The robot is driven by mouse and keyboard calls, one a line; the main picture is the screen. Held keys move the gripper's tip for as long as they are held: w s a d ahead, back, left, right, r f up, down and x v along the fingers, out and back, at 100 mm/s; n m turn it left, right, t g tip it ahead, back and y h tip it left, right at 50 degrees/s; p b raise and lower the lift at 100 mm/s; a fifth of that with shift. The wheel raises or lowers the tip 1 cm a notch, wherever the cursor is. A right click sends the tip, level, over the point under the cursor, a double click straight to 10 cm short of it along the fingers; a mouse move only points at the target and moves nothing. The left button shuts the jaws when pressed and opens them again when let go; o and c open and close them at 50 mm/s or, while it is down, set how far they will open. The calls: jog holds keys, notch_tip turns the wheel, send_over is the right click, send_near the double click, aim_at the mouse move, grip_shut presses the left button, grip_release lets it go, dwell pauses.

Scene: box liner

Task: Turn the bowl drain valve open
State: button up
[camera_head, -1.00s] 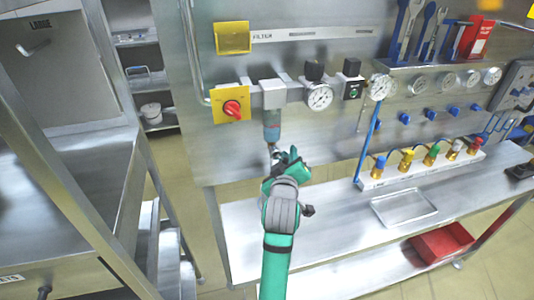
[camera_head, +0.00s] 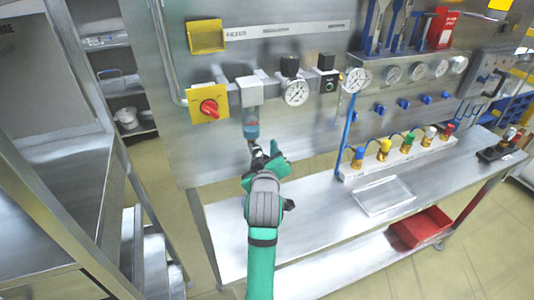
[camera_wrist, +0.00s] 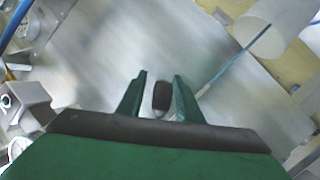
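The filter bowl (camera_head: 251,122), a blue-grey cylinder under a pale metal head, hangs on the panel at left of centre. Its drain valve at the bottom is small and partly hidden by my gripper (camera_head: 266,156), which is just below the bowl. In the wrist view, my gripper (camera_wrist: 160,88) has its two green fingers apart. A small dark rounded knob (camera_wrist: 160,94) with a pale base shows between them, nearer the right finger. It seems to be the drain valve; I cannot tell whether either finger touches it.
A red rotary switch (camera_head: 209,108) on a yellow plate is left of the bowl. A gauge (camera_head: 296,92) is to its right. The steel bench (camera_head: 320,225) below carries a clear tray (camera_head: 383,195) and a row of coloured fittings. A steel rack (camera_head: 75,190) stands at left.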

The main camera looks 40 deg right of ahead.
jog(key=shift+s+f, duration=0.1)
jog(key=shift+f, duration=0.2)
jog(key=v, duration=1)
jog(key=shift+s+a, duration=0.2)
jog(key=shift+a, duration=0.1)
jog(key=shift+r, duration=0.1)
